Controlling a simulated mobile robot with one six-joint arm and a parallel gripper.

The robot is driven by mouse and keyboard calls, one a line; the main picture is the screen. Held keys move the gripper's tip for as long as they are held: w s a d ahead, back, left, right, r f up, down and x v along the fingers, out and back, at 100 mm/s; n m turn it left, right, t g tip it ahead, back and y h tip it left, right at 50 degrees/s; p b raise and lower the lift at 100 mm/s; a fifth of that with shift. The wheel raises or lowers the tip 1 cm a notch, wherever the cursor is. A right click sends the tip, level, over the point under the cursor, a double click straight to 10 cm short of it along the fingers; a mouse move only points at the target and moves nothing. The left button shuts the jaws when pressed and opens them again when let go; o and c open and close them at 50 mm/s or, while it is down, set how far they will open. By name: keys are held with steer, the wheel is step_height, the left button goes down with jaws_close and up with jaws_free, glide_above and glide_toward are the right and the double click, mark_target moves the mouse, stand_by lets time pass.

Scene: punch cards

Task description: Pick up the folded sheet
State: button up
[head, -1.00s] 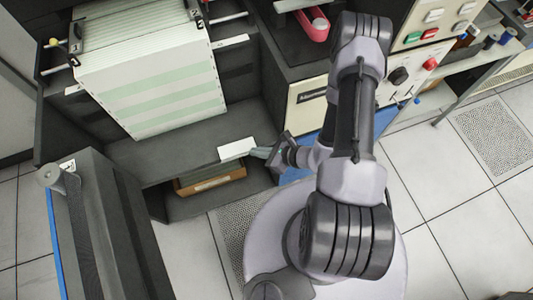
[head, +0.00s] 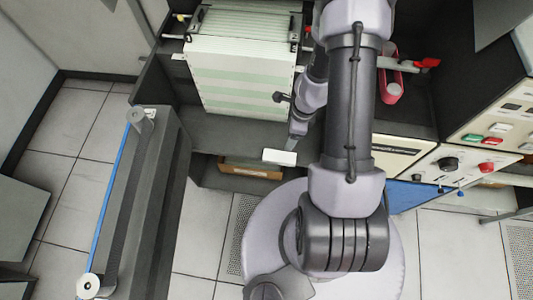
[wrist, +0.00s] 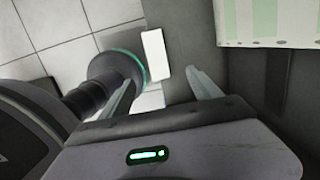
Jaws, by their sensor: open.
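The folded sheet (head: 279,156) is a small white rectangle at the front edge of a dark grey shelf (head: 225,133), below the big paper stack. In the wrist view the sheet (wrist: 153,55) lies just beyond the fingertips, along the shelf edge, and appears to stick out past it. My gripper (head: 293,143) hangs just above and behind the sheet in the head view. In the wrist view its two fingers (wrist: 161,76) are spread apart with nothing between them. Whether a fingertip touches the sheet cannot be told.
A large stack of green-striped paper (head: 240,83) stands behind the sheet. A wooden-fronted box (head: 250,170) sits under the shelf. A control panel (head: 455,165) is at the right. Tiled floor lies in front.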

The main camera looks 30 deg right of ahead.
steer(key=b, duration=0.8)
glide_above(280, 156)
steer(key=d, duration=0.1)
steer(key=f, duration=1.1)
steer(key=shift+s+d+f, duration=0.15)
steer(key=shift+d+f, duration=0.05)
steer(key=shift+f, duration=0.15)
steer(key=f+b, duration=0.2)
steer(key=a+f+b, duration=0.1)
steer(key=f+b, duration=0.1)
steer(key=f, duration=0.1)
steer(key=shift+a+f+b, duration=0.15)
steer(key=shift+b, duration=0.25)
steer(key=c, duration=1.4)
